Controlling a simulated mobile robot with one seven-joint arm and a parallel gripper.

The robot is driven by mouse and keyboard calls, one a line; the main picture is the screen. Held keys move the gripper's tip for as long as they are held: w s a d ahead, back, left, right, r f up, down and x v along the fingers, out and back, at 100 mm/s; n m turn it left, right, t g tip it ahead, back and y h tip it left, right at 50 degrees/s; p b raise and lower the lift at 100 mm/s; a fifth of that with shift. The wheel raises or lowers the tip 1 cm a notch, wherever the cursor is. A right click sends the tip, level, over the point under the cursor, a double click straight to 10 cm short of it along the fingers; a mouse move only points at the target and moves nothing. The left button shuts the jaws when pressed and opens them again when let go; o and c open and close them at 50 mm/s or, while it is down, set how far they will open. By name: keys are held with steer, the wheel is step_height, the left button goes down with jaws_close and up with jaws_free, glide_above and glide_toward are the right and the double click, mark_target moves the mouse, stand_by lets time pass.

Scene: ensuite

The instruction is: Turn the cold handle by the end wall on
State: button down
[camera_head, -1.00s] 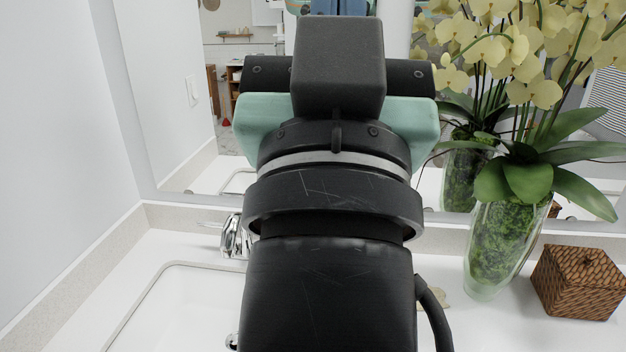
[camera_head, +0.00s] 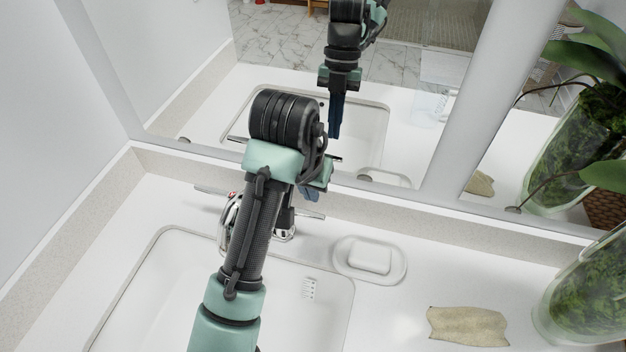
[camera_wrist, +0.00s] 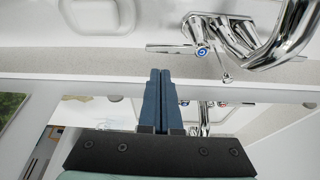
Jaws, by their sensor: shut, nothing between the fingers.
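The chrome faucet (camera_head: 230,222) stands behind the sink, partly hidden by my arm. Its cold handle (camera_wrist: 202,49) has a blue mark in the wrist view, with a thin lever reaching left. In the head view that lever (camera_head: 312,215) points right, and most of the handle is hidden behind my arm. My gripper (camera_wrist: 161,72) is shut and empty, its blue fingers together beside the lever's tip in the wrist view. They appear apart from it, though depth is hard to judge. In the head view my gripper (camera_head: 309,197) is partly hidden by my wrist.
The end wall (camera_head: 45,130) is at the left and the mirror (camera_head: 400,130) runs behind the backsplash. A soap dish (camera_head: 370,258) sits right of the faucet, with a beige cloth-like piece (camera_head: 468,326) and a glass vase (camera_head: 590,290) farther right. The sink (camera_head: 165,290) is in front.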

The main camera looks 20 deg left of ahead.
steer(key=x, duration=0.7)
